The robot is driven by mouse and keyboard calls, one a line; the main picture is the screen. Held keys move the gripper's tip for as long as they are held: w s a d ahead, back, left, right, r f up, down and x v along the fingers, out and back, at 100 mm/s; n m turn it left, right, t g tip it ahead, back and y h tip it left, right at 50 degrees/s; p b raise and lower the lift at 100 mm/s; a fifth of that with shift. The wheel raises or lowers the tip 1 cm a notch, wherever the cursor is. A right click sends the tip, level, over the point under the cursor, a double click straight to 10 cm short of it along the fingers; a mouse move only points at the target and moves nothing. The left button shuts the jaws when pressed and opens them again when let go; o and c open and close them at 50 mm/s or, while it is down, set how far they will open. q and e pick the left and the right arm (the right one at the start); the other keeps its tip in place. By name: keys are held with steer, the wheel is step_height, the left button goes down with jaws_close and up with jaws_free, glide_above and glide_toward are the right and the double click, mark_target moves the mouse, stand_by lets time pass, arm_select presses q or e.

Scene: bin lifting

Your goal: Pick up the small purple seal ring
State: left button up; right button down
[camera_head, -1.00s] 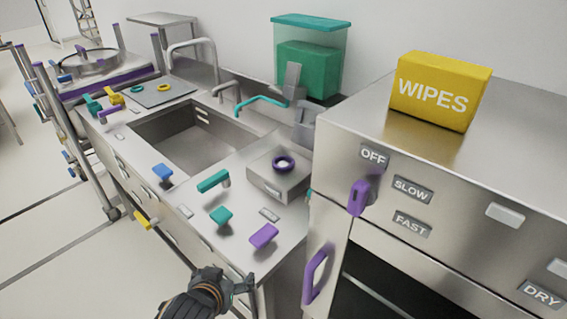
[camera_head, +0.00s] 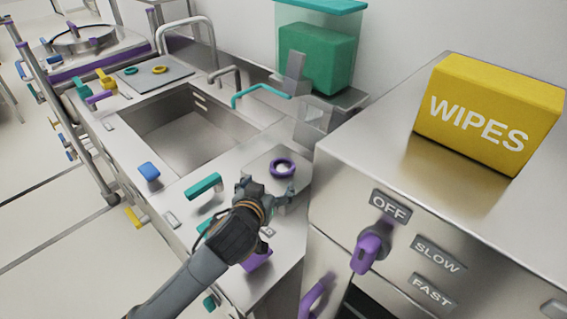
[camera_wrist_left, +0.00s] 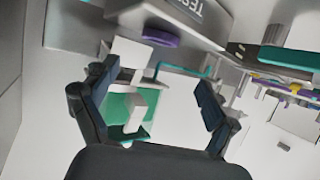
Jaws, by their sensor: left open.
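The small purple seal ring (camera_head: 283,175) lies flat on top of a low grey metal box (camera_head: 258,163) at the right of the sink. My left gripper (camera_head: 268,188) is open and empty, just in front of the ring and partly covering the box. The ring is apart from both fingers. My right gripper is in neither view.
A teal lever (camera_head: 204,186) and a purple lever (camera_head: 258,259) stand near my left arm. The cabinet with the purple knob (camera_head: 369,250) and yellow wipes box (camera_head: 488,112) rises at the right. The sink (camera_head: 185,125) is open at the left. A teal-lidded container (camera_head: 318,52) stands behind.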

arm_select(q)
glide_toward(282, 168)
steer(key=shift+w+d+r, duration=0.15)
steer(key=shift+w, duration=0.65)
steer(key=shift+w+d+f+p, duration=0.15)
steer(key=shift+w+f+p, duration=0.25)
steer(key=shift+w, duration=0.55)
steer(key=p+x, duration=0.1)
steer(key=x, duration=0.2)
steer(key=shift+d+f, duration=0.15)
steer(key=shift+f, duration=0.15)
steer(key=shift+w+d+f, duration=0.1)
steer(key=shift+w+f, duration=0.15)
steer(key=shift+w, duration=0.1)
steer(key=c, duration=1)
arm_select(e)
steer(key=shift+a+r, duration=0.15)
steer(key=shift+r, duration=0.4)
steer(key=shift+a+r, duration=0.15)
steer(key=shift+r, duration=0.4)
